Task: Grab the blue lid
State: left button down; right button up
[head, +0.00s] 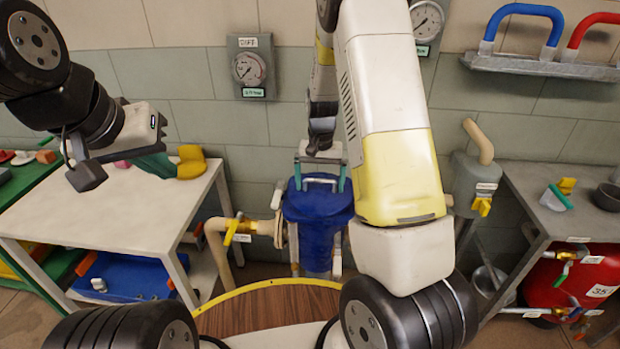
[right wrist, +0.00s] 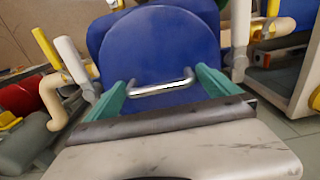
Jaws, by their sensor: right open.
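The round blue lid (head: 311,189) lies on top of a blue container in the middle of the head view. In the right wrist view the lid (right wrist: 160,45) has a curved metal handle (right wrist: 162,84). My right gripper (head: 321,178) is above the lid, its teal fingers spread wide. In the right wrist view my right gripper (right wrist: 163,85) has a finger on either side of the handle, with gaps showing.
The white table (head: 95,215) stands at left, with a yellow object (head: 191,162) on it. A pipe with a yellow-handled valve (head: 235,229) is left of the container. A grey bench (head: 560,215) and a red tank (head: 585,275) are at right.

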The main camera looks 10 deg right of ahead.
jog(key=c, duration=1.7)
jog(key=shift+r, duration=0.1)
jog(key=shift+c, duration=0.4)
jog(key=shift+w+r, duration=0.1)
